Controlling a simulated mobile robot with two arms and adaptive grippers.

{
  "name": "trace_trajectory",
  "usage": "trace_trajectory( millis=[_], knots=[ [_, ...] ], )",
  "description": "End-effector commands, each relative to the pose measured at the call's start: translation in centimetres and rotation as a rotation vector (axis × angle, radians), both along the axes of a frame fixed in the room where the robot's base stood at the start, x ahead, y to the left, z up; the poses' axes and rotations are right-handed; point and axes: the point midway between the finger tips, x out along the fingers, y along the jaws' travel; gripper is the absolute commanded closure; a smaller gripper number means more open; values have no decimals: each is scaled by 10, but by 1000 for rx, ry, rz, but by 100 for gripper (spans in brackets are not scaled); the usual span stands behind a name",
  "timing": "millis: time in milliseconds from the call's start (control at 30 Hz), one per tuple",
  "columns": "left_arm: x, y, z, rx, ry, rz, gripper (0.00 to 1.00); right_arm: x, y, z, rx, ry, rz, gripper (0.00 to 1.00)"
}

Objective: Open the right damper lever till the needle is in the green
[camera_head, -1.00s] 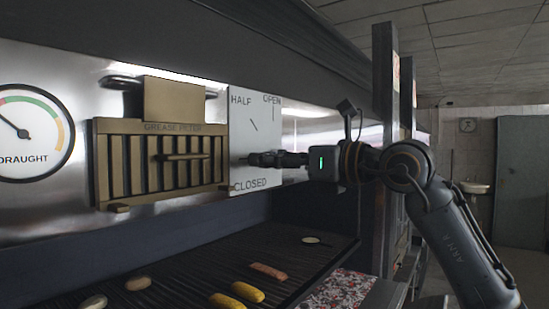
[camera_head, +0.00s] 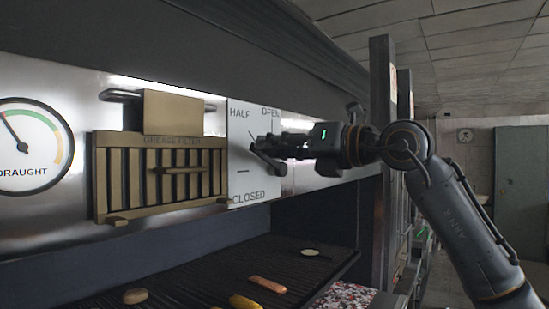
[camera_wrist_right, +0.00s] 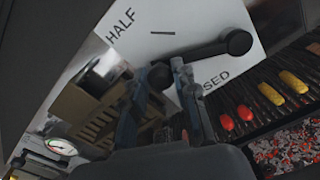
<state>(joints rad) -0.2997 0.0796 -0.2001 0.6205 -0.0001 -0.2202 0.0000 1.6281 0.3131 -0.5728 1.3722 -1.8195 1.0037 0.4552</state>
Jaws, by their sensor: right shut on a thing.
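The white damper plate (camera_head: 238,120) reads HALF, OPEN and CLOSED. The dark damper lever (camera_head: 266,160) lies slanted across it, clear of the CLOSED mark and just below the HALF mark. My right gripper (camera_head: 258,144) is shut on the lever; its fingers hide part of it. In the right wrist view the lever (camera_wrist_right: 203,51) runs from the fingertips (camera_wrist_right: 168,72) to a round dark end. The draught gauge (camera_head: 30,165) is at the far left, its left edge cut off. Its needle points up-left, near the left part of the green arc. My left gripper is not in view.
A brass grease filter (camera_head: 160,180) with a handle stands left of the plate. Below is the grill (camera_head: 200,285) with sausages and other food. A dark post (camera_head: 382,120) rises behind my right arm. Glowing coals show in the right wrist view (camera_wrist_right: 290,148).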

Motion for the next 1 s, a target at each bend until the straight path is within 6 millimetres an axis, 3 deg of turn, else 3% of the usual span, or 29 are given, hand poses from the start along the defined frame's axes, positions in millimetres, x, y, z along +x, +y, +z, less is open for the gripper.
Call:
trace_trajectory(
  millis=[267, 300, 400, 767, 1000],
  knots=[
    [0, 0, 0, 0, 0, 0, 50, 0, 0, 1, 4, -2, -1, 100],
    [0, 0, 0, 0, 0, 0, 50, 0, 0, 1, 4, -2, -1, 64],
    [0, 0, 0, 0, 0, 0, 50, 0, 0, 1, 3, -2, 0, 50],
    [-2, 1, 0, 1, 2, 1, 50, -3, -5, 1, 1, -1, -1, 50],
    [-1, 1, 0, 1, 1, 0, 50, -26, -40, 1, 2, -3, -4, 50]
  ],
)
